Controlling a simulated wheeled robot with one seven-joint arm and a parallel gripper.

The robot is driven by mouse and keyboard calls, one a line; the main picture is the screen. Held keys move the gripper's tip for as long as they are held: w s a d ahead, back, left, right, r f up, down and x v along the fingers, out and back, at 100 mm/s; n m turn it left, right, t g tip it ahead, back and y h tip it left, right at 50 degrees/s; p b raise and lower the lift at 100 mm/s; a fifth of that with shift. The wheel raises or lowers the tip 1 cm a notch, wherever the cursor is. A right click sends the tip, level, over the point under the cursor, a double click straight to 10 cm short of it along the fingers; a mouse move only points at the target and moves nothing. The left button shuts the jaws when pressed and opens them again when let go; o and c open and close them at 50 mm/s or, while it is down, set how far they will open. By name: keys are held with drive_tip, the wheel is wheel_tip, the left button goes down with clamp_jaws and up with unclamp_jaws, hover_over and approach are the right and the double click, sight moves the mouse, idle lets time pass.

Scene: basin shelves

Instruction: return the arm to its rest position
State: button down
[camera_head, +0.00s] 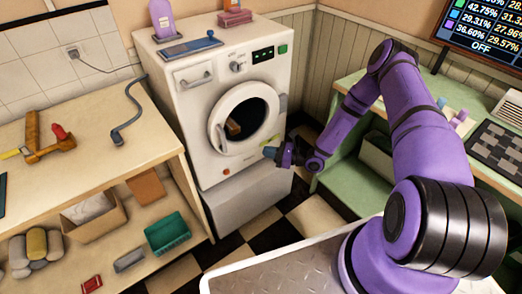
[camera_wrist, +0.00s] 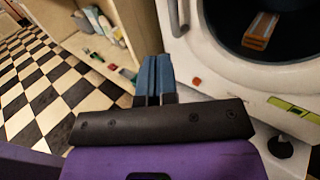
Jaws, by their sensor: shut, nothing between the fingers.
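My purple arm reaches out from the lower right in the head view, and my gripper (camera_head: 270,152) is in front of the lower right of the white washing machine (camera_head: 208,98). In the wrist view, the blue fingers of my gripper (camera_wrist: 154,62) lie side by side, shut and empty. They point towards the machine's lower front, near an orange-red button (camera_wrist: 197,81). I cannot tell whether they touch the machine. The round door opening shows an orange-brown block (camera_wrist: 261,30) inside the dark drum.
A wooden shelf unit (camera_head: 95,130) with tools on top and bins below stands at the left. A green desk (camera_head: 340,170) with a keypad panel (camera_head: 497,148) stands at the right. The checkered floor (camera_head: 262,232) between them is clear. A metal tray (camera_head: 290,268) lies beside my arm's base.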

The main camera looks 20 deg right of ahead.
drive_tip(key=shift+d, duration=0.1)
idle(0.4)
drive_tip(key=s+a+r+n+g+h, duration=0.1)
drive_tip(key=s+r+n+g+h, duration=0.25)
drive_tip(key=r, duration=0.75)
drive_tip(key=s+r+n+g, duration=0.2)
drive_tip(key=r+n+g, duration=0.2)
drive_tip(key=r+n, duration=0.5)
drive_tip(key=s+a+r+n+g+h, duration=0.1)
drive_tip(key=s+r+n+g, duration=0.25)
drive_tip(key=r, duration=0.95)
drive_tip(key=s+d+r+n+t+h, duration=0.3)
drive_tip(key=s+r+n+h, duration=0.1)
drive_tip(key=s+r, duration=0.6)
drive_tip(key=s+d+r+n+t+h, duration=0.3)
drive_tip(key=s+r+h, duration=0.3)
drive_tip(key=s+r, duration=0.4)
drive_tip(key=shift+s+d+r+n, duration=0.4)
drive_tip(key=shift+s+d+n, duration=0.3)
drive_tip(key=shift+s, duration=1.45)
drive_tip(key=shift+h, duration=0.25)
